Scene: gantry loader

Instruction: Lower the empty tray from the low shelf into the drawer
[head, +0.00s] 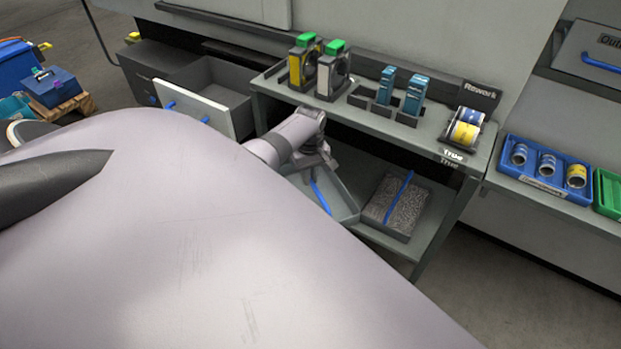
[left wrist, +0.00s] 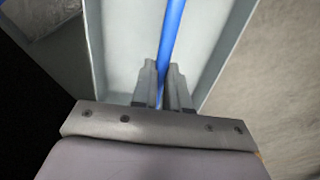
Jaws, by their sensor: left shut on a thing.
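The empty grey tray (head: 345,205) with a blue bar handle (head: 321,197) is at the low shelf, in the middle of the head view. My left gripper (head: 312,168) is shut on that handle. In the left wrist view the gripper's fingers (left wrist: 163,88) close around the blue handle (left wrist: 171,35), and the tray's bare inside (left wrist: 125,45) shows below. I cannot tell whether the tray touches the shelf. The open drawer (head: 205,110) with a white front and blue handles stands to the left of the shelf unit. My right gripper is not in view.
A second tray (head: 402,228), filled with grey granular material, lies right of the empty tray on the low shelf (head: 438,200). The upper shelf (head: 375,122) above holds reels, blue holders and rolls. A blue bin (head: 545,172) stands at the right.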

